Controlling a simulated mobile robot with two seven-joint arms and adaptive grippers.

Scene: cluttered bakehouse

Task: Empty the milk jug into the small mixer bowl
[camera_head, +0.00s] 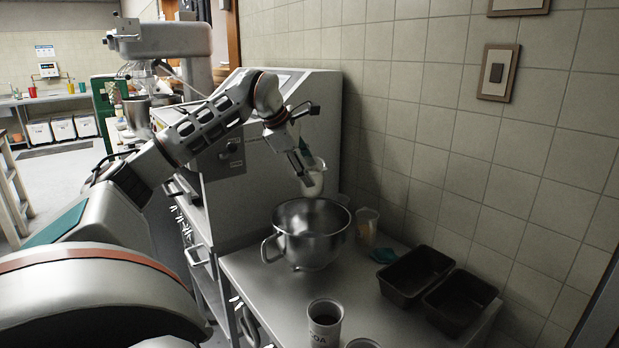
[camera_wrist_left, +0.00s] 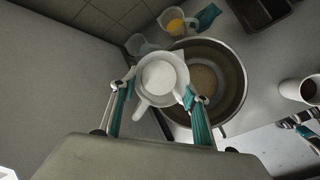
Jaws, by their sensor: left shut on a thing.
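My left gripper (camera_head: 303,168) is shut on the white milk jug (camera_head: 314,183). It holds the jug above the far side of the steel mixer bowl (camera_head: 291,247), apart from it. In the left wrist view the gripper fingers (camera_wrist_left: 159,92) clasp the jug (camera_wrist_left: 143,87) from both sides, and white milk shows inside. The jug looks about upright, with no stream of milk visible. The bowl (camera_wrist_left: 238,75) lies below and to the right of the jug there, with something beige in its bottom. The jug hides part of the bowl.
Two dark loaf tins (camera_head: 412,289) stand right of the bowl. A clear jug with yellow contents (camera_head: 367,226) and a teal cloth (camera_head: 383,256) lie near the wall. A labelled cocoa tub (camera_head: 325,325) stands at the front. A large steel-grey machine (camera_head: 312,95) stands behind.

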